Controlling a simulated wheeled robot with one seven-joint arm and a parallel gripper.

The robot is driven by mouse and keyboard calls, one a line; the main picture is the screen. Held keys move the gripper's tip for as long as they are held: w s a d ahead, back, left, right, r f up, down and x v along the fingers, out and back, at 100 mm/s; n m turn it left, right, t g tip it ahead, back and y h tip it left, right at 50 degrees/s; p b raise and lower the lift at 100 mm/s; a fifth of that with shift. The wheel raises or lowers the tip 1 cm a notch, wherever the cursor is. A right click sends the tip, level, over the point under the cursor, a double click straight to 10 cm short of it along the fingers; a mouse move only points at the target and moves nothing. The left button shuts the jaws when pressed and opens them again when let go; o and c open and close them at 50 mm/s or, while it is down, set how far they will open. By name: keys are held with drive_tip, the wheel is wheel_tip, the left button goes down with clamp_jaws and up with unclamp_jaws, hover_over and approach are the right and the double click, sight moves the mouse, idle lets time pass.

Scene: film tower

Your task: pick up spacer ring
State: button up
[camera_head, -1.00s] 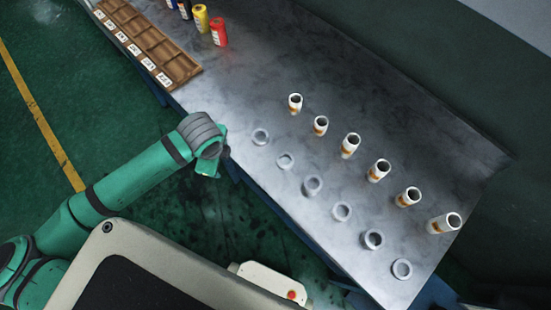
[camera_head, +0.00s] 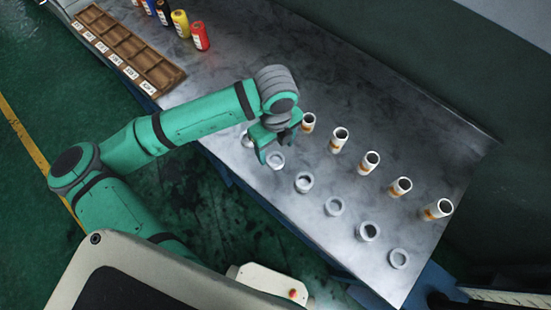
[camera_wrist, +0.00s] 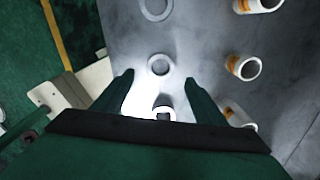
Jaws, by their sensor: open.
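Pale grey spacer rings lie in a row along the table's near side in the head view, such as one near my gripper (camera_head: 275,160) and one at the far right end (camera_head: 398,258). My gripper (camera_head: 273,147) is open and empty above the left end of this row. In the wrist view one ring (camera_wrist: 158,65) shows just beyond and between the fingertips (camera_wrist: 157,80), apart from both. A second ring-like piece (camera_wrist: 163,106) shows between the fingers, partly hidden by the gripper body. A third ring (camera_wrist: 157,6) is cut by the top edge.
A row of white tubes with orange bands (camera_head: 369,162) stands behind the rings; they stand at the right in the wrist view (camera_wrist: 243,67). A brown compartment tray (camera_head: 128,45) and coloured canisters (camera_head: 180,22) are at the table's left. The back metal surface (camera_head: 300,60) is clear.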

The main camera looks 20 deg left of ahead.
sight(275, 162)
drive_tip(key=shift+a+f, duration=0.1)
drive_tip(key=shift+f, duration=3.2)
drive_tip(key=shift+c, duration=0.2)
drive_tip(key=c, duration=1.1)
